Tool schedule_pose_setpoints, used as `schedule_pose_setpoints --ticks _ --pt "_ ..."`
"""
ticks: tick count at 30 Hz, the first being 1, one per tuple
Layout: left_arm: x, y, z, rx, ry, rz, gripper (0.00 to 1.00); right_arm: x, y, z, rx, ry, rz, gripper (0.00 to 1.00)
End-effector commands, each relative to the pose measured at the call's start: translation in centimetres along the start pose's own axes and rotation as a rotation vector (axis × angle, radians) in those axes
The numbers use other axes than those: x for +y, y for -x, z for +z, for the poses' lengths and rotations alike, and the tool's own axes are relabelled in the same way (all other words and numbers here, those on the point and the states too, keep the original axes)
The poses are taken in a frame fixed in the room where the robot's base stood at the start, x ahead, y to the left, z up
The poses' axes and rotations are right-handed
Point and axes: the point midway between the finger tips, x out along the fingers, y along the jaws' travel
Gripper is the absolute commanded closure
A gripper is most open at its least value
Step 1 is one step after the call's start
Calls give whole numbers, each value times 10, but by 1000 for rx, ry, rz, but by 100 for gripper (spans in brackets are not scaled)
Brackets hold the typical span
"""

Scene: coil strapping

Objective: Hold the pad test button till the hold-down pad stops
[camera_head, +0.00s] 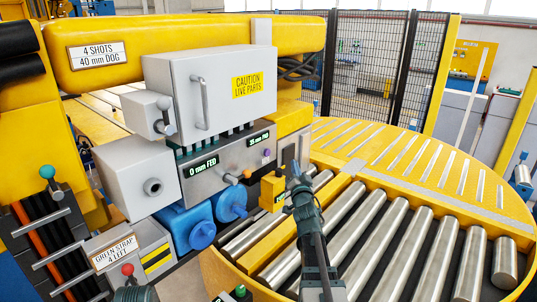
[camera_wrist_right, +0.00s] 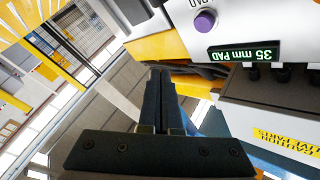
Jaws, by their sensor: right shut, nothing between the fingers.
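The pad test button is a purple round knob (camera_wrist_right: 204,21) on the pale panel in the right wrist view, beside upside-down PAD lettering. In the head view the purple button (camera_head: 266,155) sits below the green display (camera_head: 259,139) reading 35 mm PAD; this display also shows in the wrist view (camera_wrist_right: 244,52). My right gripper (camera_head: 292,168) is right of the button in the head view. In the wrist view its dark fingers (camera_wrist_right: 160,75) are shut and empty, apart from the button. I cannot pick out the hold-down pad.
A 0 mm FED display (camera_head: 201,166), an orange knob (camera_head: 247,173) and blue cylinders (camera_head: 203,228) are nearby on the machine. The grey CAUTION box (camera_head: 210,85) juts out above. A yellow roller turntable (camera_head: 440,190) lies to the right. A mesh fence (camera_head: 360,60) stands behind.

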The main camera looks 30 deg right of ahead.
Motion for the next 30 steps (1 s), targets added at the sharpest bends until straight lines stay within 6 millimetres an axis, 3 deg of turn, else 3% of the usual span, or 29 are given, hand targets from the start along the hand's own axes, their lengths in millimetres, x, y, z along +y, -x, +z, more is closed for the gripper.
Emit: schedule_pose_setpoints --ticks 21,30 --pt "0 0 0 0 0 0 31 -36 -51 37 -1 -2 -1 100" --pt "0 0 0 0 0 0 31 -44 -60 44 -1 0 0 100"
